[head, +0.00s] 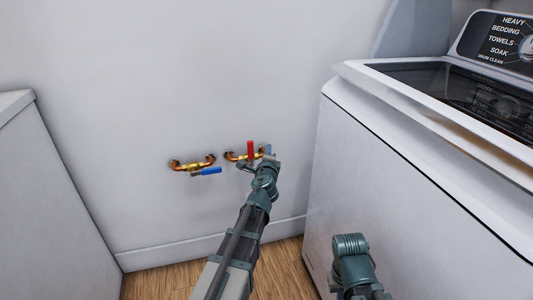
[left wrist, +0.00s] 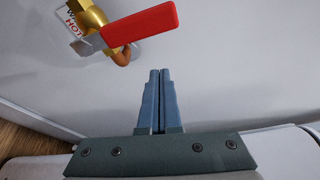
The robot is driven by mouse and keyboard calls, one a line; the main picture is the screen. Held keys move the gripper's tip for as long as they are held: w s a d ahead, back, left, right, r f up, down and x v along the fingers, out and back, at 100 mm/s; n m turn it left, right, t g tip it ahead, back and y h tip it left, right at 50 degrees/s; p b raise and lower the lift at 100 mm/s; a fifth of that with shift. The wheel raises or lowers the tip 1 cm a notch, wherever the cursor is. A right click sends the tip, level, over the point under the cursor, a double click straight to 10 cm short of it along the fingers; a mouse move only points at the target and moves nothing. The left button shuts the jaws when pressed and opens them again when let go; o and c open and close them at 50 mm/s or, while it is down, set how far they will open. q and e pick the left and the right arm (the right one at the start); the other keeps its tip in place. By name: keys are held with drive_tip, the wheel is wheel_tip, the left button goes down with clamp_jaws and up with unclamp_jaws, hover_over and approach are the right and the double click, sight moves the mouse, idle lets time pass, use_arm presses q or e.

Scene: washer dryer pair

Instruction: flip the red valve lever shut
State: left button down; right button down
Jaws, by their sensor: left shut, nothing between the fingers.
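The red valve lever (head: 250,149) is on a brass valve with copper pipe ends (head: 235,156) on the wall. In the head view the lever stands upright, across the roughly level pipe. My left gripper (head: 268,149) is just right of the lever, with a small gap visible. In the left wrist view the red lever (left wrist: 142,24) lies above the shut, empty fingers of my left gripper (left wrist: 160,73), apart from them. A tag reading "HOT" (left wrist: 73,24) is beside the valve there. My right gripper is not seen; only a link of that arm shows at the bottom right.
A second brass valve (head: 190,165) with a blue lever (head: 207,171) is left of the red one. A white washer (head: 400,180) stands at right and a white appliance (head: 45,200) at left. Bare wall and a strip of wood floor (head: 150,284) lie between.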

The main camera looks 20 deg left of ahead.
use_arm(q)
drive_tip(key=v, duration=1)
drive_tip(key=shift+f, duration=0.3)
drive_tip(key=shift+a, duration=0.15)
